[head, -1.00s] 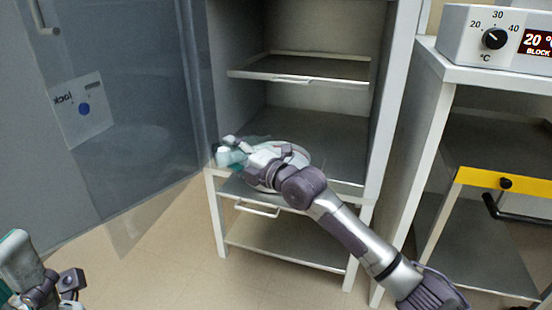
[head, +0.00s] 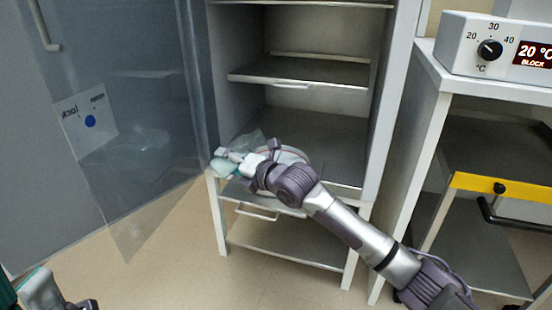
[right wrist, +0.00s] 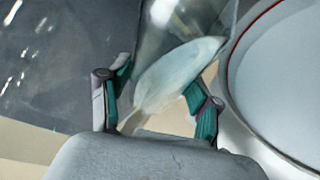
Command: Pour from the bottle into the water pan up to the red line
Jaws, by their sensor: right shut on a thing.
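My right gripper (head: 228,162) is at the front left of the cabinet's middle shelf, shut on a clear bottle (head: 247,142). In the right wrist view the bottle (right wrist: 178,72) lies slanted between the teal finger pads, with a pale whitish area inside its outline. The water pan (head: 294,153) is a pale round dish on the shelf, partly hidden behind my right wrist. In the right wrist view the pan (right wrist: 285,75) is close on the right, with a red line around its inside. I cannot tell its level. My left gripper (head: 84,304) is cut off at the bottom left.
The clear cabinet door (head: 135,140) stands open on the left. An upper shelf (head: 300,70) is above the pan, and a lower shelf (head: 285,240) is below. A heater unit (head: 490,48) with a dial stands on the bench at right.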

